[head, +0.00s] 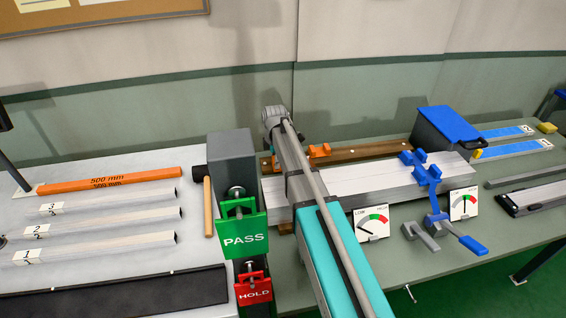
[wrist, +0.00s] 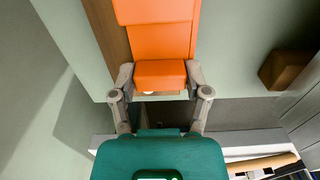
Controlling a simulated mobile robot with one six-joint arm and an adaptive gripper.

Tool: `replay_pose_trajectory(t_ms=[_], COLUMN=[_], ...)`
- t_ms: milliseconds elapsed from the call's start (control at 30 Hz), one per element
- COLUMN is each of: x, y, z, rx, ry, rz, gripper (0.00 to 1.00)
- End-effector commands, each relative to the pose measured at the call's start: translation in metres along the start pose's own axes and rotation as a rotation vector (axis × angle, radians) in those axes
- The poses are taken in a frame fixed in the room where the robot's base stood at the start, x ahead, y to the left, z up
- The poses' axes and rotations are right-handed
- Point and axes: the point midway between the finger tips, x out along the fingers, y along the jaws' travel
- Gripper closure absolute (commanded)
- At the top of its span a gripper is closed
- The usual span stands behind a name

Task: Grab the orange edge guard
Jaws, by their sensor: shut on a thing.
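The orange edge guard (wrist: 158,40) fills the top middle of the wrist view, with a stepped shape and a block-like near end. My gripper (wrist: 160,76) has its two grey fingers closed on either side of that near block, so it is shut on the guard. In the head view the guard (head: 319,151) shows as a small orange piece over the brown wooden strip (head: 365,153). I cannot tell whether the guard still touches the strip.
A pale metal profile (head: 380,185) lies in front of the strip, with blue clamps (head: 428,172) at its right. A dark post with green PASS (head: 244,236) and red HOLD signs stands left of my arm. A brown block (wrist: 287,70) is at right in the wrist view.

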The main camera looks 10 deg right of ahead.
Motion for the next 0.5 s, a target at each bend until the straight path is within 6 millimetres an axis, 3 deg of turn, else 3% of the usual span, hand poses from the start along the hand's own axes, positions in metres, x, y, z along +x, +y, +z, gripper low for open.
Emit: replay_pose_trajectory(t_ms=[500], x=[-0.012], y=[0.000], z=[0.000], rx=[0.000], ry=[0.000], rz=[0.000], gripper=[0.79])
